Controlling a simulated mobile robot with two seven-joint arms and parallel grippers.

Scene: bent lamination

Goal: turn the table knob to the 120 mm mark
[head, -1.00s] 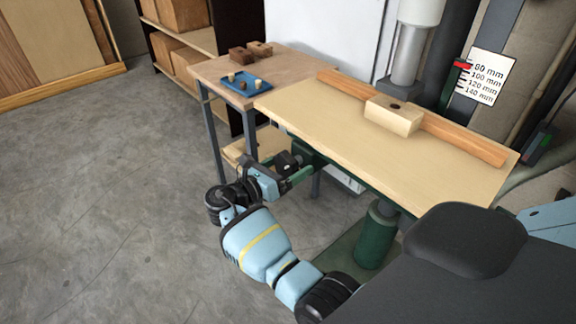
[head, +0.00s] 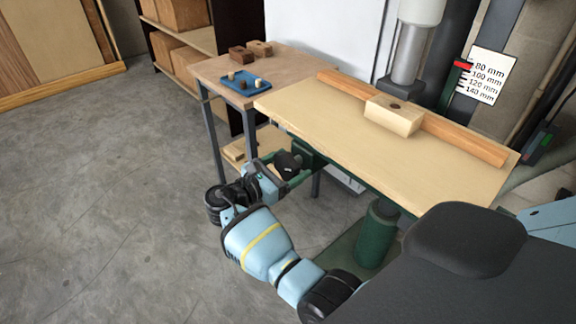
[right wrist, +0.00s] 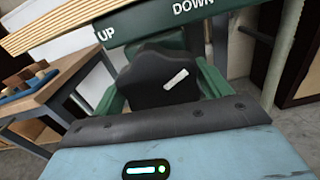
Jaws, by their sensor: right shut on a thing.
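The table knob (right wrist: 150,78) is black with a white mark and sits under the UP and DOWN lettering in the right wrist view. It also shows below the table's front left edge in the head view (head: 287,161). My right gripper (head: 288,172) is shut on the knob, with a green finger on either side of it. The white scale (head: 487,76) reads 80 to 140 mm. Its red pointer (head: 462,64) stands close to the 80 mm mark. My left gripper is out of view.
The pale table (head: 370,150) carries a wooden fence (head: 460,138) and a block with a hole (head: 394,117). A side table (head: 215,68) with a blue tray (head: 246,86) and brown blocks stands behind at the left. The floor at left is clear.

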